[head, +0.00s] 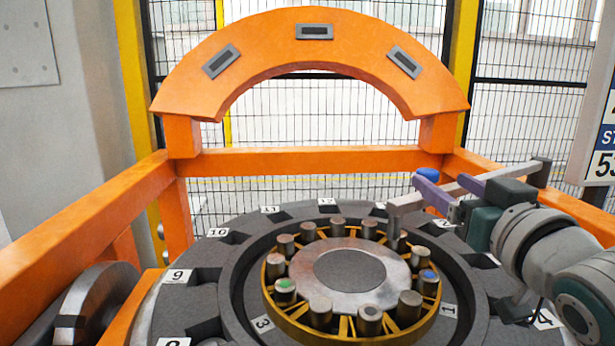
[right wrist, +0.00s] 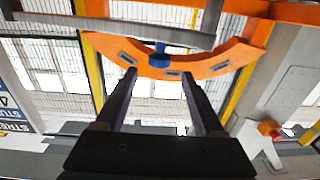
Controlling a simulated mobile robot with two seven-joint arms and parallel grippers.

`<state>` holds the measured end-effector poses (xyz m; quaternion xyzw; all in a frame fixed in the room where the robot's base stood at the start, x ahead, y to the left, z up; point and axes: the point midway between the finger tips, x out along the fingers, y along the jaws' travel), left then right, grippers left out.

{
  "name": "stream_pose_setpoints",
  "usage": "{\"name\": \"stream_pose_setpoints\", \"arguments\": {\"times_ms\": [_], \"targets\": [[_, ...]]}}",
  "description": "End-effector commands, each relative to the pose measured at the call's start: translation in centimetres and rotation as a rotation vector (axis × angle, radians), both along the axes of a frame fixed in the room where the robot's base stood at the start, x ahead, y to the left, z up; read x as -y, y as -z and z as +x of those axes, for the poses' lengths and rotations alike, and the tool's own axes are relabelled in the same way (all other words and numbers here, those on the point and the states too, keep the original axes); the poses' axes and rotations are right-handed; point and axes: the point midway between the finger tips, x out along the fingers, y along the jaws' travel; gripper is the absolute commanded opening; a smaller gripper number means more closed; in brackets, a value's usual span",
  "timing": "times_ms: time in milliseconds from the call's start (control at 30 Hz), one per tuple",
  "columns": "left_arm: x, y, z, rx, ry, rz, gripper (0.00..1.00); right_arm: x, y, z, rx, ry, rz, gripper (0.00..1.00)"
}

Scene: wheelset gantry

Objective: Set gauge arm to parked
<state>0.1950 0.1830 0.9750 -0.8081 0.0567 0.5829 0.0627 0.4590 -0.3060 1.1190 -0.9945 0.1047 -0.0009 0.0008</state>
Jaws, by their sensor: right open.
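The gauge arm (head: 408,199) is a grey bar at the right of the head view. It reaches from a post on the right frame rail inward over the ring, with its end bent down near the bearing cage. A blue knob (head: 428,174) stands on it. My right gripper (head: 440,181) is open and empty at the bar, its purple fingers close to the knob. In the right wrist view the knob (right wrist: 158,56) shows between and just beyond the fingertips (right wrist: 158,73), with the bar (right wrist: 130,28) behind. I cannot tell whether a finger touches it. My left gripper is not in view.
A dark numbered ring (head: 235,225) surrounds a yellow cage with several rollers (head: 320,312). An orange arch (head: 310,45) with dark slots stands behind. Orange rails (head: 310,160) bound the sides and back. A sign (head: 600,140) is at the far right.

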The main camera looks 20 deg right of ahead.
Motion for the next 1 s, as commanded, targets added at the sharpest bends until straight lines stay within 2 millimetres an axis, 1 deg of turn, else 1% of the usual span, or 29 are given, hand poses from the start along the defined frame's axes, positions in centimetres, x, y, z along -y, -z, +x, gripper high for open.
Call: {"name": "stream_pose_setpoints", "arguments": {"times_ms": [167, 400, 500, 600, 767, 1000], "targets": [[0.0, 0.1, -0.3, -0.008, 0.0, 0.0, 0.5, 0.4, -0.3, 2.0, 0.006, 0.0, -0.002, 0.7], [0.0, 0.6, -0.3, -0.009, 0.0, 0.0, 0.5, 1.3, -0.2, 6.3, 0.004, 0.0, -0.002, 0.7], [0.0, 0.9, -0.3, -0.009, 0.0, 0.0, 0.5, 1.6, -0.2, 7.7, 0.003, 0.0, -0.002, 0.7], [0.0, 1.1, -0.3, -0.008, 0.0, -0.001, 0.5, 1.8, -0.1, 8.6, 0.002, 0.0, -0.001, 0.7], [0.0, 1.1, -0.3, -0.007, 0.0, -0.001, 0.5, 2.0, -0.2, 9.4, 0.002, -0.001, -0.002, 0.7], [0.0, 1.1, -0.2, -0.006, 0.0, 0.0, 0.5, 2.0, -0.2, 9.5, 0.001, -0.001, -0.002, 0.7]]}}
